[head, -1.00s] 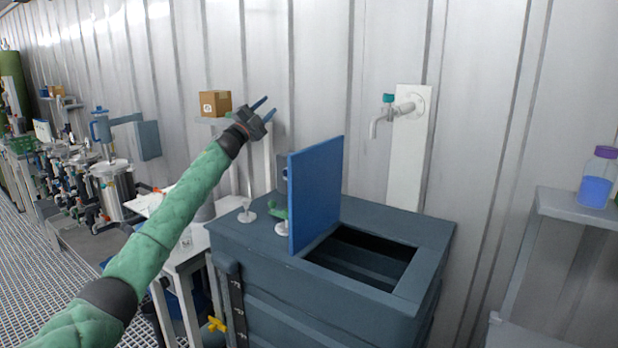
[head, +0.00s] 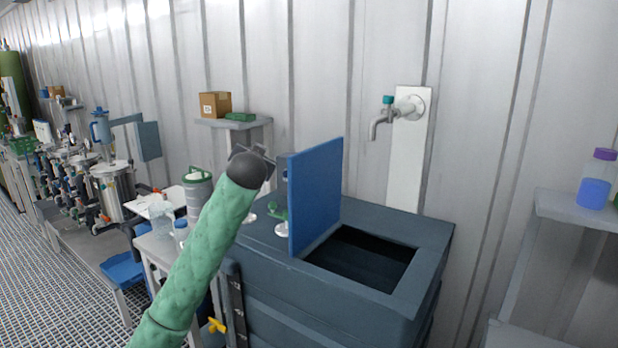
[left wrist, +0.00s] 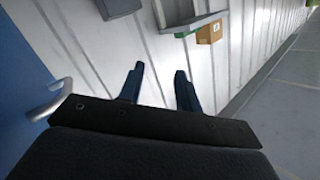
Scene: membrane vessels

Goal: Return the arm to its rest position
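My left arm in a green quilted sleeve reaches up from the bottom of the head view. Its gripper (head: 254,155) is in front of the wall, just left of the raised blue lid, and the wrist hides most of it. In the left wrist view the two dark fingers (left wrist: 160,86) stand apart with nothing between them, so the left gripper is open and empty. My right gripper is in neither view.
The blue lid (head: 317,195) stands upright on the dark tank (head: 410,230), beside its open hatch. A tap (head: 390,115) is on the wall behind. A cardboard box (head: 215,104) sits on a small shelf. A bottle (head: 597,180) stands at right.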

